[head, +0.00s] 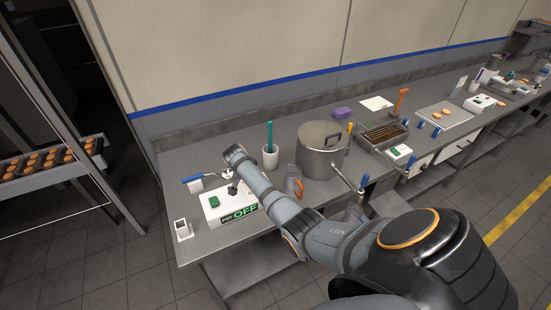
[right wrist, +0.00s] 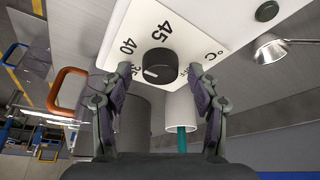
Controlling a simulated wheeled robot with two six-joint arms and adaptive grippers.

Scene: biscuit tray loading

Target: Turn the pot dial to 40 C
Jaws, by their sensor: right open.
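The white pot control box (head: 213,213) stands on the table's left part in the head view. Its display reads POT OFF in green, and a green button (head: 214,202) is on top. In the right wrist view the black round dial (right wrist: 160,66) sits on a white plate (right wrist: 185,30) marked 35, 40, 45 and °C. The dial's white mark lies on its left side, roughly toward the partly hidden 35. My right gripper (right wrist: 164,82) is open, one finger on each side of the dial; contact cannot be told. The gripper (head: 230,186) covers part of the box in the head view.
A steel pot (head: 318,165) stands right of the box, with a clear jug (head: 293,182) and white cup (head: 270,160) between. A blue-handled item (head: 194,184) and a small white stand (head: 182,231) are close left. Trays and tools fill the right side.

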